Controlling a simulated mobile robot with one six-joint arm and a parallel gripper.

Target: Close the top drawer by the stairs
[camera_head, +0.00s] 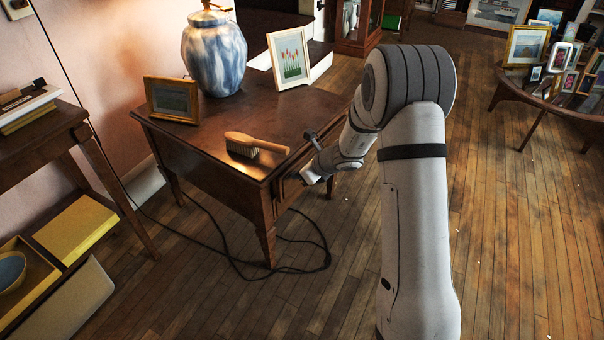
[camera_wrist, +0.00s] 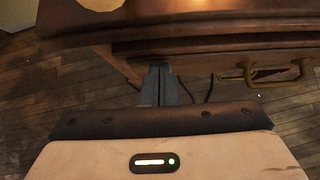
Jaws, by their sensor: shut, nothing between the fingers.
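A dark wooden side table (camera_head: 205,140) stands left of centre in the head view, in front of a dark step with a pale side (camera_head: 318,62). Its drawer front (camera_wrist: 215,58) crosses the upper wrist view, with a brass handle (camera_wrist: 278,76) at the right. My gripper (camera_head: 308,176) is at the table's right-hand face in the head view. In the wrist view its fingers (camera_wrist: 158,72) are together and empty, at the drawer front left of the handle. I cannot tell whether they touch it. How far the drawer stands out is unclear; my arm hides part of that side.
On the tabletop are a wooden brush (camera_head: 256,145) near the edge, a blue-white vase-like lamp base (camera_head: 214,55) and two picture frames. A dark cable (camera_head: 300,268) lies on the floor below. A table with several frames (camera_head: 545,98) stands right. Floor between is clear.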

